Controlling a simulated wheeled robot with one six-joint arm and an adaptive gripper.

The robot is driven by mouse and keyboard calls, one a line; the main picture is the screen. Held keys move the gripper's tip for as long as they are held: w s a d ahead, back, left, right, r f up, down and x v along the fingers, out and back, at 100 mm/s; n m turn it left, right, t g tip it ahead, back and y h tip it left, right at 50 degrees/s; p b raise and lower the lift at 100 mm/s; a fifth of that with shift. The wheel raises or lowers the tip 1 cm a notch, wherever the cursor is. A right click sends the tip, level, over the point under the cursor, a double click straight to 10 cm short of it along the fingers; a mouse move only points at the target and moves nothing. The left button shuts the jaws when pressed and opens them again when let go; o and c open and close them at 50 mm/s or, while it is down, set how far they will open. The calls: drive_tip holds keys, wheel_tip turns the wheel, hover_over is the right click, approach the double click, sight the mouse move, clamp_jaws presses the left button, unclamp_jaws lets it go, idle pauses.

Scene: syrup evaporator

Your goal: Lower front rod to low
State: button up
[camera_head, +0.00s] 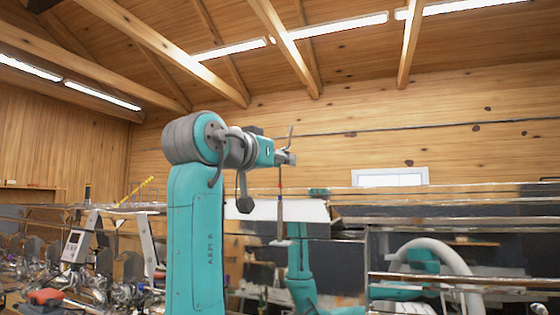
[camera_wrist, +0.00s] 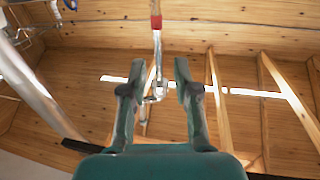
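The rod hangs upright in the head view (camera_head: 280,210), a thin shaft with red and blue bands near its upper part and a thicker lower part. My gripper (camera_head: 287,157) is at its top end. In the wrist view the rod (camera_wrist: 157,45) shows a red section and a small metal fitting at its end. It lies in the gap between the two fingers of my gripper (camera_wrist: 156,78). The fingers are apart, with space visible on both sides of the rod. I cannot tell how far the rod is from the fingertips in depth.
A shiny metal evaporator pan (camera_head: 450,193) spans the right, with teal reflections on its side. A curved pale pipe (camera_head: 445,252) shows there. A cluttered bench with a tilted screen (camera_head: 75,246) is at left. In the wrist view a metal pipe (camera_wrist: 35,88) runs along the left.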

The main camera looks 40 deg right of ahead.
sight(280, 199)
drive_tip(key=shift+c, duration=0.3)
clamp_jaws()
drive_tip(key=shift+f, duration=1.55)
drive_tip(key=shift+o, duration=0.3)
unclamp_jaws()
